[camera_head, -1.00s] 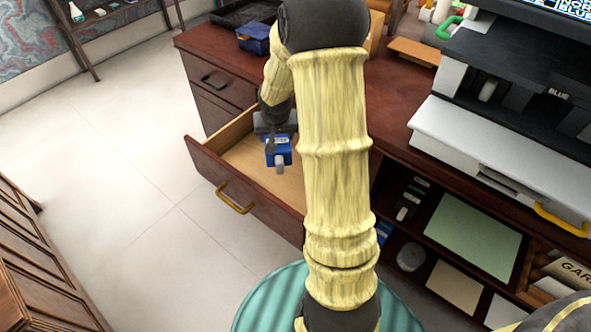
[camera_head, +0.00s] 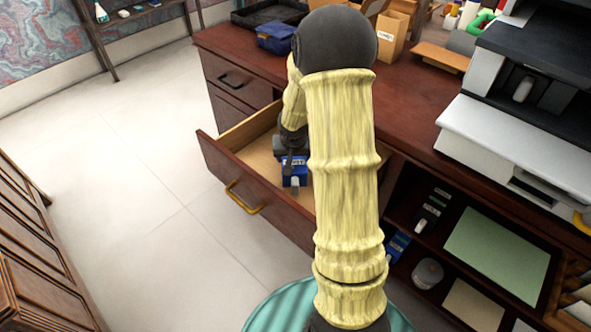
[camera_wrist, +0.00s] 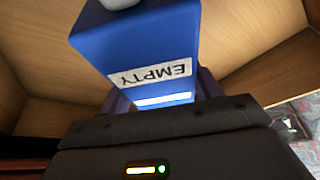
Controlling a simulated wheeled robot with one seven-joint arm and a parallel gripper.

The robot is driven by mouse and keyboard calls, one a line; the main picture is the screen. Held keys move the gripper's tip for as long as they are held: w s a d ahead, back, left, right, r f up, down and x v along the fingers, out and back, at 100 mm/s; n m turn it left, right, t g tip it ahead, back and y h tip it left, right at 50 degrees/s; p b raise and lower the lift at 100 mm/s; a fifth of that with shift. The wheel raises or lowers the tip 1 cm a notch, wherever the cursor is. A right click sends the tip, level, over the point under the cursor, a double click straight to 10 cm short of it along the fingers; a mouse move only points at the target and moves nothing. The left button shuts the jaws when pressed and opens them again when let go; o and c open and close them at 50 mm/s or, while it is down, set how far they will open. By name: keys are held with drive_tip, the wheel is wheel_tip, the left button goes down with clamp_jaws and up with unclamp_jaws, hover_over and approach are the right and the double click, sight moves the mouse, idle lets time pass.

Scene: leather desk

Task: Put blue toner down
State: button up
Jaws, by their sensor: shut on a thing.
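The blue toner (camera_head: 295,172) is a blue block with a grey end. In the wrist view it fills the upper middle (camera_wrist: 140,45) and carries a white label reading "EMPTY". My gripper (camera_head: 290,158) is shut on it inside the open drawer (camera_head: 222,165). In the wrist view the drawer's pale wooden walls are close around the toner. I cannot tell whether the toner touches the drawer floor. The fingertips are mostly hidden by the toner, and my arm hides the drawer's right part.
A blue box (camera_head: 277,37) and a black tray (camera_head: 268,13) are on the desk top. A printer (camera_head: 510,150) is at right. Shelves below hold a blue cartridge (camera_head: 397,246), a dark cartridge (camera_head: 432,210) and a grey round container (camera_head: 428,273). The floor at left is clear.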

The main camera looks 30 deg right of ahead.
drive_tip(key=shift+f, duration=0.2)
drive_tip(key=shift+f+b, duration=1)
drive_tip(key=shift+f, duration=0.8)
drive_tip(key=shift+f, duration=0.15)
drive_tip(key=o, duration=1.3)
drive_tip(key=shift+s+r, duration=0.1)
drive_tip(key=shift+r, duration=0.35)
drive_tip(key=p+v, duration=0.5)
drive_tip(key=v, duration=0.6)
drive_tip(key=shift+s+a+r, duration=0.1)
drive_tip(key=shift+s, duration=0.05)
